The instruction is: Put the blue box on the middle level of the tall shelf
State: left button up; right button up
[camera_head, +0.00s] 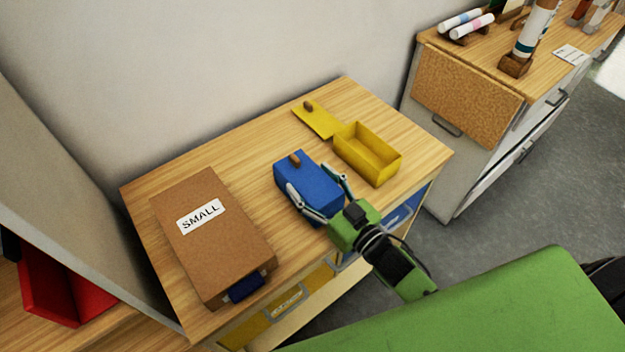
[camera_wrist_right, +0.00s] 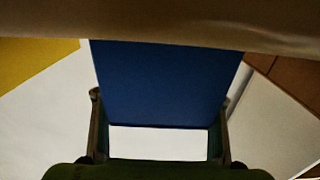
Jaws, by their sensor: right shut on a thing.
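The blue box (camera_head: 312,182) is on the wooden table, with a small brown knob on its lid. My right gripper (camera_head: 321,192) is shut on the blue box, with one finger along each side. In the right wrist view the blue box (camera_wrist_right: 165,85) fills the middle between the two fingers of my right gripper (camera_wrist_right: 158,125). I cannot tell whether the box touches the table or is slightly lifted. My left gripper is not in view. No tall shelf can be clearly made out.
An open yellow box (camera_head: 385,174) stands right of the blue box, with its yellow lid (camera_head: 318,120) behind. A red bin (camera_head: 50,290) is at far left. A grey cabinet (camera_head: 450,160) stands right.

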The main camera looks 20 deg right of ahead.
jog(key=shift+f, duration=0.2)
jog(key=o, duration=1.5)
jog(key=shift+o, duration=0.2)
